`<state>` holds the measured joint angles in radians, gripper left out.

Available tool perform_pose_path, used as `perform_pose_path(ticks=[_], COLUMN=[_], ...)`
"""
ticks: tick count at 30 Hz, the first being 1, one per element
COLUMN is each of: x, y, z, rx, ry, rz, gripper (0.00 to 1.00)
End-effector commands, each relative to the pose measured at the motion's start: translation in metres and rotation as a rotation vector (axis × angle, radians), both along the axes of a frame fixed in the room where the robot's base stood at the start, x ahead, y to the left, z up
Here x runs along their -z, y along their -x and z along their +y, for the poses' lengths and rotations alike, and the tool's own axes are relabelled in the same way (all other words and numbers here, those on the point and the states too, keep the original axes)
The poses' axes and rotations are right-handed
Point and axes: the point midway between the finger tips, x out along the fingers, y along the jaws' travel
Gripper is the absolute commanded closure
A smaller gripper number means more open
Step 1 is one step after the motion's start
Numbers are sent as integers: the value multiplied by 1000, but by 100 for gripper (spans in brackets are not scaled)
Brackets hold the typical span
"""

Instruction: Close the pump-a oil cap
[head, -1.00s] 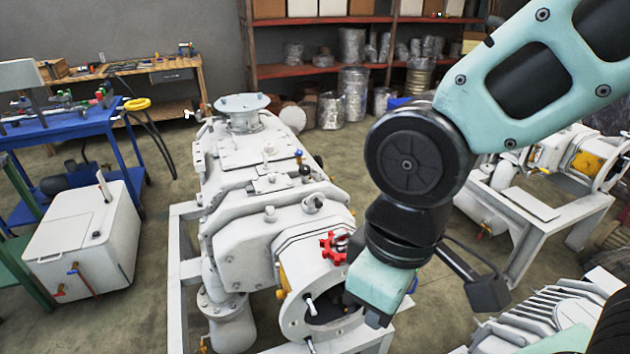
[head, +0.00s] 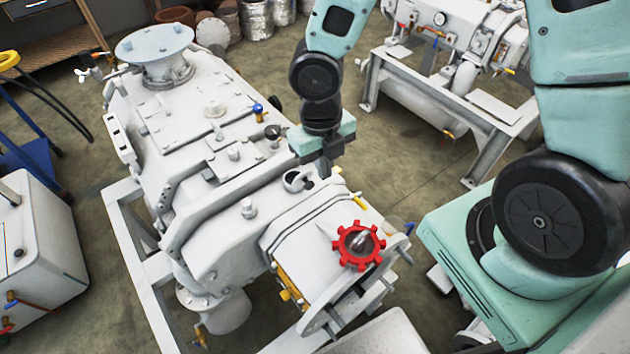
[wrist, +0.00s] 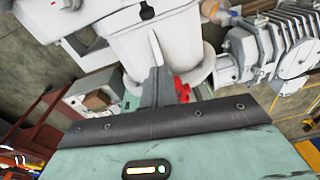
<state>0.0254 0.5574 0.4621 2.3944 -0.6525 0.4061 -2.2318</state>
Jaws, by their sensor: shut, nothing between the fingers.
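A large white vacuum pump (head: 215,165) stands on a white frame. A red toothed knob (head: 358,245), which looks like the oil cap, sits at the pump's near end; I cannot tell whether it is seated tight. A round grey fitting (head: 297,181) is on the pump's top, behind the red knob. My gripper (head: 322,168) is near that fitting, over the pump's right side, apart from the red knob. In the wrist view my gripper (wrist: 155,85) has its fingers together and empty. A bit of red (wrist: 182,90) shows beside the fingers, partly hidden by them.
A second white pump (head: 440,50) stands on a frame at the back right. A white box (head: 40,250) and a blue cart (head: 35,160) are at left. Small valves, including a blue-topped one (head: 258,110), stick up from the pump. Bare floor (head: 410,160) lies right of the pump.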

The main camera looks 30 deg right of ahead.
Motion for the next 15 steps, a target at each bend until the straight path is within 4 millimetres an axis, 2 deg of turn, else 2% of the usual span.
perform_pose_path(ticks=[3,8,15], x=[7,22,66], y=[-2,-1,3], z=[-2,-2,-4], rx=[-100,-134,-134], ry=[-17,-21,-17], rz=[10,13,15], gripper=[100,100,100])
